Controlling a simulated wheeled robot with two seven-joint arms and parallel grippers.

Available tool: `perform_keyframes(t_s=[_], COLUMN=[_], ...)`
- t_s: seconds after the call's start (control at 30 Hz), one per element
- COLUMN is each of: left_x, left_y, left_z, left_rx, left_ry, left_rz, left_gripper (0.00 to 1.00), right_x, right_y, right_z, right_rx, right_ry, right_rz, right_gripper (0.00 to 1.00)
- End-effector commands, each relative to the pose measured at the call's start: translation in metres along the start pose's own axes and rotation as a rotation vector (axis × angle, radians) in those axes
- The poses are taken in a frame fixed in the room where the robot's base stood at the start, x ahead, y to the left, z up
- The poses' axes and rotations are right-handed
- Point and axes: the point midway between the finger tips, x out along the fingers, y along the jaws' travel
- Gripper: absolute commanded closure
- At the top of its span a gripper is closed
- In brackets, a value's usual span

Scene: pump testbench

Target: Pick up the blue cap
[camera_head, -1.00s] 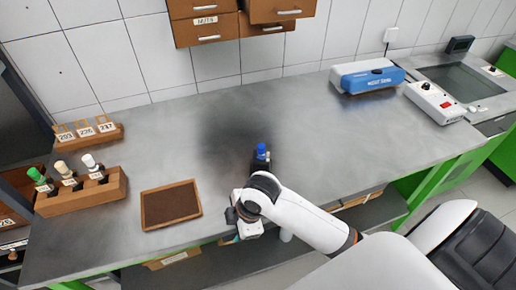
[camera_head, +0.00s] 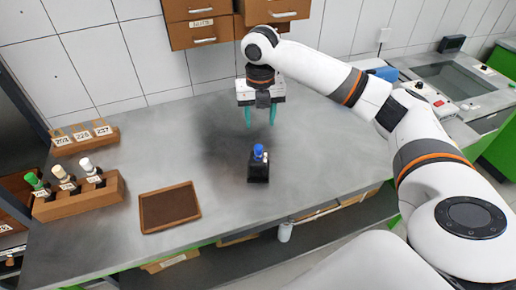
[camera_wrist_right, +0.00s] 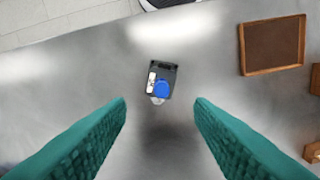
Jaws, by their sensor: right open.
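The blue cap (camera_head: 258,150) sits on top of a dark bottle or block (camera_head: 258,171) that stands on the grey bench. A small white piece shows beside the cap. In the right wrist view, the blue cap (camera_wrist_right: 163,88) lies ahead of and between the fingers. My right gripper (camera_head: 260,122) is open and empty, with green fingers pointing down, above the bench and behind the cap. In the right wrist view, its two fingers (camera_wrist_right: 160,108) are wide apart and not touching the cap. My left gripper is not in view.
A brown tray (camera_head: 169,207) lies left of the cap. A wooden rack (camera_head: 80,202) with several capped bottles stands at the far left, with a smaller labelled rack (camera_head: 84,139) behind it. Drawers (camera_head: 201,32) hang on the back wall. The bench around the cap is clear.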

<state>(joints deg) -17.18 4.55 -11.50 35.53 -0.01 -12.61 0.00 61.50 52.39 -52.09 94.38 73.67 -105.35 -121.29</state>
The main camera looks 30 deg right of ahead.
Motion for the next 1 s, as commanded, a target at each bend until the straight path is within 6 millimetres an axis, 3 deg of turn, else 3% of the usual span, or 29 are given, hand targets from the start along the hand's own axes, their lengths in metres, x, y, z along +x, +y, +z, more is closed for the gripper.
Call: perform_keyframes(t_s=[0.2, 0.47, 0.7, 1.0], left_x=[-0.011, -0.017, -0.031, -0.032], left_y=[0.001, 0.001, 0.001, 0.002], left_z=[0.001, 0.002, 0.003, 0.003], left_rx=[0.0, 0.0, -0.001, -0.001], left_ry=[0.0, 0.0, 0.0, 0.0], left_rz=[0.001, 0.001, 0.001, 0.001], left_gripper=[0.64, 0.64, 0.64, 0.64], right_x=[0.037, 0.059, 0.093, 0.106], right_y=[0.0, -0.001, -0.003, -0.003], right_z=[0.001, -0.001, -0.006, -0.007], right_rx=[0.003, 0.003, 0.002, 0.001], right_ry=[-0.003, -0.002, -0.002, 0.002], right_rz=[0.001, 0.0, 0.001, -0.001], right_gripper=[0.52, 0.52, 0.52, 0.52])
